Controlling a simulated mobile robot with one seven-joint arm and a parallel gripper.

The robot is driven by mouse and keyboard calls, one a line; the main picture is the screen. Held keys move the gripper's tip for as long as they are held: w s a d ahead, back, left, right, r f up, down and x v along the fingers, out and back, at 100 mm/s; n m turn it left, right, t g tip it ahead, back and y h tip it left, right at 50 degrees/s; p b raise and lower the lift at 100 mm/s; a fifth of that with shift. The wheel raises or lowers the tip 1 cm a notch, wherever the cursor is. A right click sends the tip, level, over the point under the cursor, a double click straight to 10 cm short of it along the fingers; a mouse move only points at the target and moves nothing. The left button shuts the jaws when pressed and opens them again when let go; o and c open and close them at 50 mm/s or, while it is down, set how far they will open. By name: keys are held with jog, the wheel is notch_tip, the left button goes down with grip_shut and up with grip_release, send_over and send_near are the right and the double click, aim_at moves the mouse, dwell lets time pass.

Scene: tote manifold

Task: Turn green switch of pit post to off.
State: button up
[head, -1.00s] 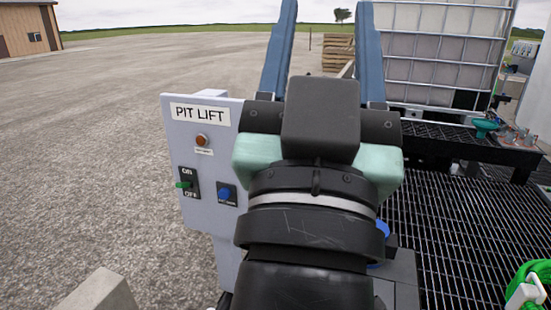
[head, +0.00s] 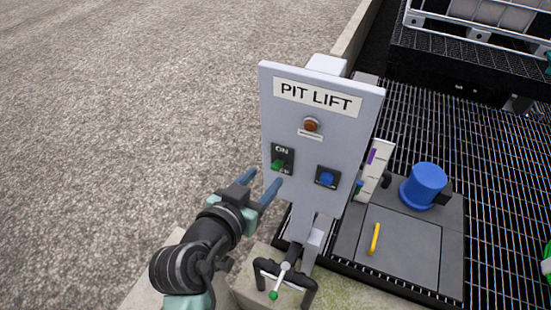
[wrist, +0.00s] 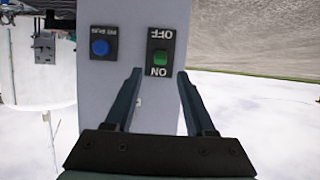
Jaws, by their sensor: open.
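The pit post is a grey panel (head: 330,122) labelled PIT LIFT. Its green switch (head: 278,165) sits low on the left on a black plate, with ON above it and lettering partly covered below. The green switch (wrist: 160,58) shows upside down in the wrist view, between OFF and ON; its setting is unclear. My gripper (head: 263,178) is open and empty, its two blue fingers pointing at the panel just below and left of the switch. In the wrist view my gripper (wrist: 160,72) has its fingertips either side of the ON label, apparently short of the panel.
A blue button (head: 327,178) is right of the switch, and an orange lamp (head: 311,125) is above. A black-handled valve (head: 283,280) stands below the panel. A blue cylinder (head: 425,184) and yellow handle (head: 375,239) are at right. Open gravel lies left.

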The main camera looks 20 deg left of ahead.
aim_at(274, 167)
jog(key=shift+p+x, duration=0.85)
jog(key=shift+x, duration=2.7)
jog(key=shift+r, duration=0.1)
grip_shut()
